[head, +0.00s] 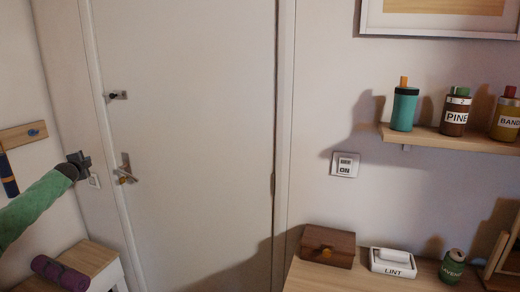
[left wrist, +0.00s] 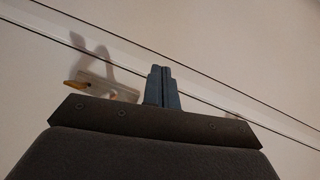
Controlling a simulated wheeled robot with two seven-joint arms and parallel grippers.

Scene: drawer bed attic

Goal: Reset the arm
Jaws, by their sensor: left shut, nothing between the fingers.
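My left gripper (head: 80,163) comes in from the left on a green-sleeved arm and is at the left side of the white door (head: 200,120). In the left wrist view its two fingers (left wrist: 162,82) are together, with nothing between them. The door handle (head: 125,170) is to the right of the gripper in the head view, apart from it. The handle also shows in the left wrist view (left wrist: 105,86), left of the fingers. The door looks closed. My right gripper is not in view.
A bench (head: 95,258) with a purple roll (head: 60,273) stands below my left arm. At right, a dresser top (head: 335,280) holds a brown box (head: 328,246), a lint box (head: 393,262) and a green can (head: 452,267). A shelf (head: 470,142) with bottles hangs above. A switch plate (head: 344,165) is on the wall.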

